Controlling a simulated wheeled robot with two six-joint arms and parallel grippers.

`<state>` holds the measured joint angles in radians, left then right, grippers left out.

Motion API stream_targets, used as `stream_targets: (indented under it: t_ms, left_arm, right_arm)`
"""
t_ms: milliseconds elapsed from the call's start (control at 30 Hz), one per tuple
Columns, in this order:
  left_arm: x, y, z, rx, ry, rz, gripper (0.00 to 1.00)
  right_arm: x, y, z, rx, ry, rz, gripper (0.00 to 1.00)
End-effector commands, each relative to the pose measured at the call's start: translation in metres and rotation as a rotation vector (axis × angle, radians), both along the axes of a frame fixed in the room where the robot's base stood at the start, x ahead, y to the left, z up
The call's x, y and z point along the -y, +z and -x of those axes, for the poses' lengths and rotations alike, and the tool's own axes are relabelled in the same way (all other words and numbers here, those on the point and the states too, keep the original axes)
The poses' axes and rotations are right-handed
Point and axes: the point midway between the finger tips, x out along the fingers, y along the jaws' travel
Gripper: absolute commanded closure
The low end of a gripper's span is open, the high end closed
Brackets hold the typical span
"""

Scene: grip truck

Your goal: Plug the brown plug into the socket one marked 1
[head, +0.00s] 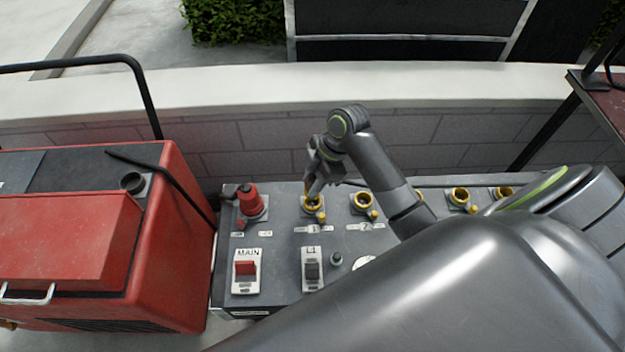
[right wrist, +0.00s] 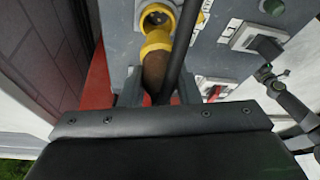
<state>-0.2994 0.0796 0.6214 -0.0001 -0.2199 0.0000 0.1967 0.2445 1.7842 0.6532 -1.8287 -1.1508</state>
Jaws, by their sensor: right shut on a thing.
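The brown plug (right wrist: 155,72) is between the fingers of my right gripper (right wrist: 152,92), which is shut on it. A yellow collar shows at the plug's far end. A round yellow socket ring (right wrist: 157,19) with a visible opening lies just beyond it. In the head view, my right gripper (head: 314,190) points down at the yellow socket marked 1 (head: 313,206) and partly covers it. The label 1 (head: 313,229) is just below that socket. I cannot tell whether the plug's tip is inside the socket.
A red plug (head: 249,200) stands in the leftmost socket. More yellow sockets (head: 362,200) run to the right. Below are a red MAIN switch (head: 246,272) and a dark L1 switch (head: 312,271). A red machine (head: 150,250) stands left; a wall (head: 240,140) runs behind.

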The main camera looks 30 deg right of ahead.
Motion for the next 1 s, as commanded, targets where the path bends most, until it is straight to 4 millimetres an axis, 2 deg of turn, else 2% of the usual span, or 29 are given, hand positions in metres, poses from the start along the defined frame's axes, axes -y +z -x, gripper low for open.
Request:
stream_targets:
  t_ms: [1000]
  left_arm:
    - [-0.0006, -0.0001, 0.0011, -0.002, 0.000, -0.001, 0.51]
  right_arm:
    - [0.0006, -0.0086, 0.0002, 0.000, 0.000, -0.001, 0.96]
